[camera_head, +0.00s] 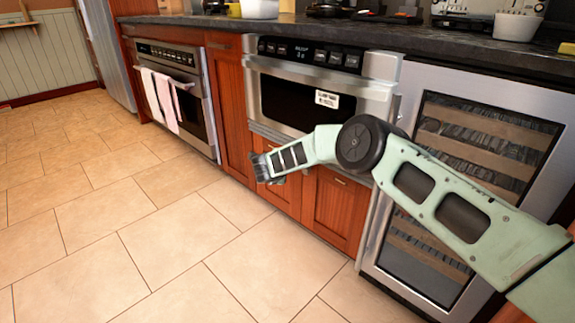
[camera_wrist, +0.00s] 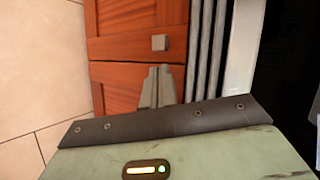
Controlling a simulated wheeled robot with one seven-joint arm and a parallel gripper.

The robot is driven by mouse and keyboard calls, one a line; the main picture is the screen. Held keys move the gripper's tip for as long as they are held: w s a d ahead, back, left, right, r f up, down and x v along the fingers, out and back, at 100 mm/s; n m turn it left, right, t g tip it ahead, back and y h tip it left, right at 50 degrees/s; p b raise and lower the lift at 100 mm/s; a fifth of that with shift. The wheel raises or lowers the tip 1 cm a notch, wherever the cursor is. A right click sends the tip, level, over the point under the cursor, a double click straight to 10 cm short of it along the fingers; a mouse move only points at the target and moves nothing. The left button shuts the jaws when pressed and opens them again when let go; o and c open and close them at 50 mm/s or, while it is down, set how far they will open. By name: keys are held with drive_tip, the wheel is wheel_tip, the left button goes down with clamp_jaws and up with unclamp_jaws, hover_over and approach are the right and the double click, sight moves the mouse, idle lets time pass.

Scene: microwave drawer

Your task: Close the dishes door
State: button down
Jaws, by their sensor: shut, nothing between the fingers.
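No door carries a readable "dishes" label, so I cannot tell which one is meant. Below the steel microwave drawer (camera_head: 295,97) are red-brown wooden doors, one on the right (camera_head: 336,208) and one partly behind my arm. All look flush with the cabinet front. My gripper (camera_head: 262,168) is in front of these doors, shut and empty. In the wrist view, my gripper's closed fingertips (camera_wrist: 158,72) point at a wooden panel (camera_wrist: 130,75), with a square knob (camera_wrist: 159,43) just beyond them. Contact cannot be told.
A tall narrow cabinet (camera_head: 232,120) and an oven with towels (camera_head: 161,100) stand to the left. A glass-front wine cooler (camera_head: 465,160) stands right, partly behind my arm. The dark counter (camera_head: 430,72) runs above. The tile floor (camera_head: 130,215) is clear.

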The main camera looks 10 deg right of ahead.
drive_tip(key=s+a+r+n+t+y+p, duration=0.1)
drive_tip(key=s+a+r+n+y, duration=0.35)
drive_tip(key=a+r, duration=0.45)
drive_tip(key=s+a+r+n+y+p, duration=0.1)
drive_tip(key=s+a+r+n+y, duration=0.3)
drive_tip(key=a+r, duration=0.55)
drive_tip(key=s+a+r+n+g+y, duration=0.2)
drive_tip(key=s+a+r+n, duration=0.15)
drive_tip(key=s, duration=0.35)
drive_tip(key=s+a+r+n+g+y, duration=0.1)
drive_tip(key=s+a+r+n+y, duration=0.1)
drive_tip(key=s+n, duration=0.4)
drive_tip(key=s+d+r+n+g, duration=0.1)
drive_tip(key=s+d+n+g, duration=0.15)
drive_tip(key=s, duration=0.65)
drive_tip(key=s+d+n+g, duration=0.2)
drive_tip(key=s+n, duration=0.2)
drive_tip(key=s, duration=0.4)
drive_tip(key=s+d+f+n+g+h+p, duration=0.15)
drive_tip(key=s+d+n+g+h, duration=0.4)
drive_tip(key=s+d, duration=1.55)
wheel_tip(320, 180, up, 31)
drive_tip(key=a+t+h+p, duration=0.1)
drive_tip(key=p, duration=2.9)
drive_tip(key=shift+s+f+n+p, duration=0.2)
drive_tip(key=shift+n+p, duration=0.1)
drive_tip(key=shift+n, duration=0.1)
